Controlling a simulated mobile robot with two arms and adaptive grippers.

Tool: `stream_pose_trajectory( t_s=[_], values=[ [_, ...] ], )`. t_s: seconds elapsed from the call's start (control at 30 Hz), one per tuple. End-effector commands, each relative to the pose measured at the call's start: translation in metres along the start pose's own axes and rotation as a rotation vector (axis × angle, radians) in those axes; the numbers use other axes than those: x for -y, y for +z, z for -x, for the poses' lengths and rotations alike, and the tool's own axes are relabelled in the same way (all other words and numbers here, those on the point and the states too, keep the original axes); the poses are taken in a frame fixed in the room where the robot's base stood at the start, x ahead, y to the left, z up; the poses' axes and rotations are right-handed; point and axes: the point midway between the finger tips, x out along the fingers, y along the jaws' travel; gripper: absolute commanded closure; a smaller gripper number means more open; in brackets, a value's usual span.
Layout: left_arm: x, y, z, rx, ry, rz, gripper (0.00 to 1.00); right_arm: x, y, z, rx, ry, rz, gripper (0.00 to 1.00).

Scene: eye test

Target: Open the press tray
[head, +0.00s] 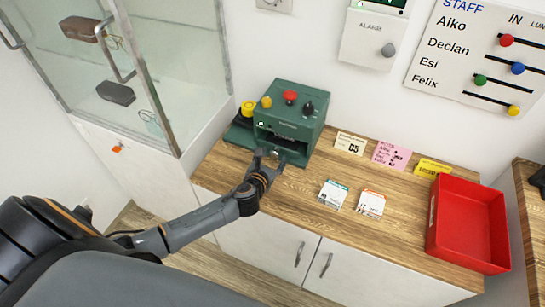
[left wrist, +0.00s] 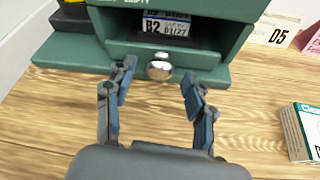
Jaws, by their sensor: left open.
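The green press (head: 290,115) stands at the back left of the wooden counter, with a red button and other knobs on top. In the left wrist view its tray (left wrist: 200,55) is a green front low in the opening, seemingly pushed in, with a round silver knob (left wrist: 159,70). Labels reading "B2" (left wrist: 165,27) show above it. My left gripper (head: 268,155) is open in front of the press. In the left wrist view its fingers (left wrist: 157,85) are spread, with the knob beyond and between their tips, apparently untouched. My right gripper is not in view.
Small cards (head: 333,194) lie on the counter right of the press, and tags (head: 391,155) stand along the wall. A red bin (head: 470,262) is at the right. A glass cabinet (head: 185,60) rises close on the left. The counter directly before the press is clear.

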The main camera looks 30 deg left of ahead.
Motion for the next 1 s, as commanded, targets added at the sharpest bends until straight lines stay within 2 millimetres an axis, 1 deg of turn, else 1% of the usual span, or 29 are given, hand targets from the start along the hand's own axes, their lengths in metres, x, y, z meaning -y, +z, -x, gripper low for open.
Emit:
stream_pose_trajectory(
  t_s=[0.13,0.4,0.47,0.5,0.67,0.7,0.87,0.93,1.0],
  values=[
    [0.0,0.0,-0.008,0.0,-0.001,0.001,0.46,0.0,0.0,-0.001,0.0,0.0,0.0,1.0],
    [0.0,0.0,-0.009,0.0,-0.001,0.001,0.46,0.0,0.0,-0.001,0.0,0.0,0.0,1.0],
    [0.0,0.0,-0.009,0.0,-0.001,0.001,0.56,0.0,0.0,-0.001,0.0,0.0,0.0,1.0],
    [0.0,0.0,-0.009,0.0,-0.001,0.001,0.64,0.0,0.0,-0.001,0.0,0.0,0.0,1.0],
    [0.0,0.0,-0.008,0.0,-0.001,0.001,0.97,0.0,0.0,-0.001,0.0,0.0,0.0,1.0],
    [0.0,0.0,-0.008,0.0,-0.001,0.001,1.0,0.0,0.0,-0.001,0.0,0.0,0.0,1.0],
    [0.0,0.0,-0.008,-0.001,-0.001,0.001,1.0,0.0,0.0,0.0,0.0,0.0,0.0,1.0],
    [0.0,-0.002,-0.004,-0.002,-0.001,0.001,1.0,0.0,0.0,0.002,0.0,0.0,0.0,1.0],
    [0.0,-0.006,0.006,-0.005,-0.001,-0.001,1.0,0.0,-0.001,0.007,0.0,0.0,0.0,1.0]
  ],
)
